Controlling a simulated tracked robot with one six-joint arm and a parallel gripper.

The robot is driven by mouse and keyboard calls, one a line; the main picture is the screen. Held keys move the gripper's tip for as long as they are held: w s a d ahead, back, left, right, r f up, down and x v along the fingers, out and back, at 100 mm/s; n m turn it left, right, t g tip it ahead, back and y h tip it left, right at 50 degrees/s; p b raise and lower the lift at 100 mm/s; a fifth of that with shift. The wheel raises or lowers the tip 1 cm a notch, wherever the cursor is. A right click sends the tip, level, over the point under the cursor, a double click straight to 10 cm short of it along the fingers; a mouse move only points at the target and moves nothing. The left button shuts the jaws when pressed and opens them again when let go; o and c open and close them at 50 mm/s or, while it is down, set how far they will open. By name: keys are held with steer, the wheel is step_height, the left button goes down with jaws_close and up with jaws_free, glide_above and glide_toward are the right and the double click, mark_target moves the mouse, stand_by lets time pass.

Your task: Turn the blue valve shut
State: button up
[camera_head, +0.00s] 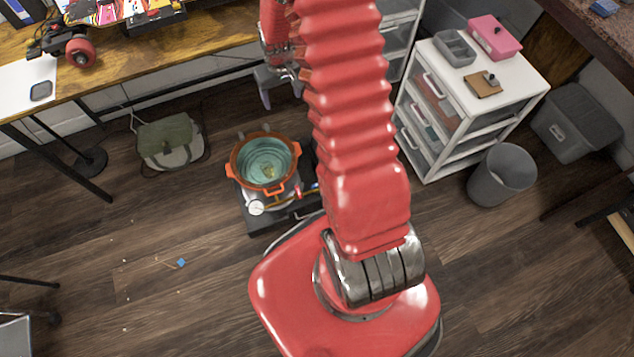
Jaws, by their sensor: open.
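I cannot make out a blue valve for certain in this view. An orange pot (262,161) with clear teal liquid stands on a dark stand (262,222) on the floor, left of my arm. My gripper (281,92) hangs beyond the pot, near the workbench edge. It is open, and I see nothing between its fingers.
A wooden workbench (190,48) with a skateboard (110,14) runs along the top left. A green bag (168,142) lies beneath it. A white drawer cart (520,84), a grey bin (502,175) and a dark box (577,122) stand right. A small blue piece (181,263) lies on otherwise mostly clear floor.

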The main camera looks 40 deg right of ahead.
steer(key=s+d+f+g, duration=0.1)
steer(key=d+f, duration=0.1)
steer(key=f, duration=0.7)
steer(key=s+d+f, duration=0.1)
steer(key=d+f, duration=0.2)
steer(key=f, duration=0.7)
steer(key=m+g, duration=0.1)
glide_above(318, 184)
step_height(318, 184, down, 17)
steer(key=shift+r+y, duration=0.1)
steer(key=shift+y, duration=0.2)
steer(key=shift+f, duration=6.85)
steer(key=shift+c, duration=0.2)
